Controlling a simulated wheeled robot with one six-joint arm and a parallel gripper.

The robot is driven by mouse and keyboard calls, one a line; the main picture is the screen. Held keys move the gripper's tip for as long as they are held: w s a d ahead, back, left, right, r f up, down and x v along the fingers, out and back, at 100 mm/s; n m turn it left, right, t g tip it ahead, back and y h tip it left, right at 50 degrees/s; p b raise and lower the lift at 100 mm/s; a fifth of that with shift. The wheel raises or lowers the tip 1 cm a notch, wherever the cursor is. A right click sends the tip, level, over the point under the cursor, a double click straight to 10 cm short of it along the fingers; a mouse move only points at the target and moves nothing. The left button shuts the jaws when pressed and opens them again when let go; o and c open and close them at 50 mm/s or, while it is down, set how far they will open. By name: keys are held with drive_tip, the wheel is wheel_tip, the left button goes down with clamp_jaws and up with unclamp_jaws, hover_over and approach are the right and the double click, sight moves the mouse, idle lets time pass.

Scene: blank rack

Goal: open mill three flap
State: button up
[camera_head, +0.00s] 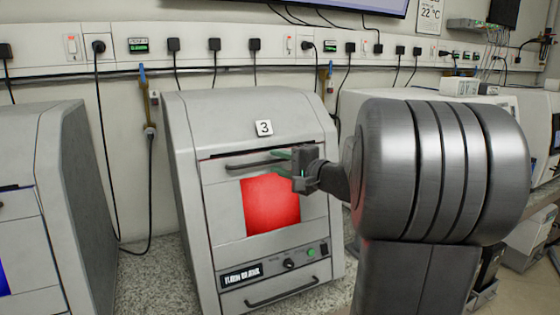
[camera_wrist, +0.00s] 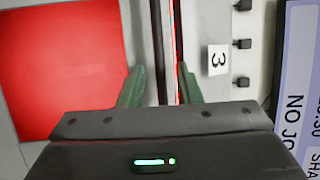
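Mill three (camera_head: 185,200) is a grey box with a white "3" label (camera_head: 264,128) on its sloped top front. Its flap (camera_head: 220,208) has a red window (camera_head: 271,204) and a dark bar handle (camera_head: 245,165) along the top edge. A dark gap with a thin red line runs along the flap's top edge; I cannot tell whether the flap is slightly ajar. My gripper (camera_head: 281,163) is at the handle's right end. In the wrist view, its green fingers (camera_wrist: 160,82) stand apart, one on each side of the handle (camera_wrist: 157,45), with no clear contact.
A control panel (camera_head: 275,266) and a lower handle (camera_head: 282,291) sit below the flap. Another grey machine (camera_head: 85,190) stands at the left, and more equipment is at the right. Cables hang from the wall socket rail (camera_head: 205,60) behind.

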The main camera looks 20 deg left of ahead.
drive_tip(key=shift+s+a, duration=0.1)
drive_tip(key=shift+a, duration=0.1)
clamp_jaws()
drive_tip(key=shift+d+f+b, duration=0.1)
drive_tip(key=shift+b, duration=0.2)
